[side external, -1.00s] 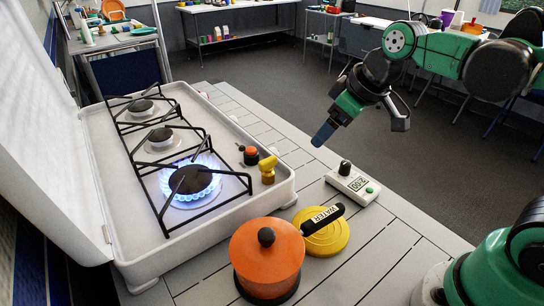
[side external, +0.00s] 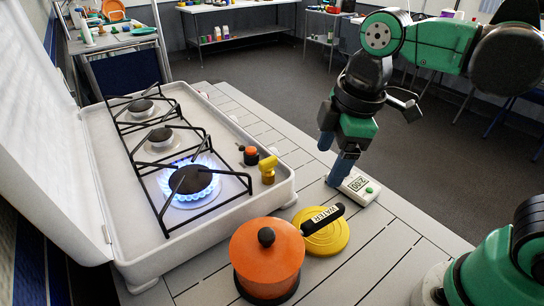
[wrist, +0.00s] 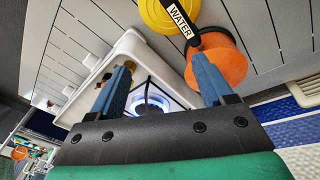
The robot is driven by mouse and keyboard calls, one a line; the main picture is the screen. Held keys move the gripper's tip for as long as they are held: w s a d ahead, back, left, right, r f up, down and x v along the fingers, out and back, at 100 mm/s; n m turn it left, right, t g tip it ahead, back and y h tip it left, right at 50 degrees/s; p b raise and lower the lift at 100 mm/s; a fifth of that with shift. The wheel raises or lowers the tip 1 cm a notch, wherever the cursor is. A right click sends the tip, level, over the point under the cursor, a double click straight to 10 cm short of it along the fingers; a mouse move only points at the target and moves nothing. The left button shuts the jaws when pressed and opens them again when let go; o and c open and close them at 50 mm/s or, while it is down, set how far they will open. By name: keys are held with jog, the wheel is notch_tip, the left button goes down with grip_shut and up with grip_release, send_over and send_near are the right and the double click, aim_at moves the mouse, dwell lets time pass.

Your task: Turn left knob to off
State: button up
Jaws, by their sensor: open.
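The white camping stove (side external: 110,150) stands open on the left in the side view. The near burner (side external: 195,180) burns with a blue flame, also visible in the wrist view (wrist: 150,108). My gripper (side external: 336,172) is open and empty, to the right of the knobs and apart from them, with its blue fingers angled downward. In the wrist view its fingers (wrist: 160,68) are spread apart.
A white timer (side external: 357,188) lies right beside my fingers, partly hidden by them. An orange pot (side external: 262,262) and a yellow lid-like disc (side external: 325,236) with a black WATER-labelled handle stand in front of the stove. Grey slats (side external: 300,165) between stove and timer are clear.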

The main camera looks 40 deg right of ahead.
aim_at(317, 218)
jog(key=f+n, duration=0.2)
jog(key=f, duration=0.1)
jog(key=s+a+f+n+g, duration=0.1)
jog(key=f, duration=0.3)
jog(key=a+f+n+g, duration=0.1)
jog(key=f+n, duration=0.1)
jog(key=f, duration=0.1)
jog(key=shift+s+a+f+n+h, duration=0.15)
jog(key=shift+a+f+n+h, duration=0.1)
jog(key=shift+n+h, duration=0.05)
notch_tip(317, 218, up, 19)
jog(key=shift+f, duration=0.15)
dwell(0.3)
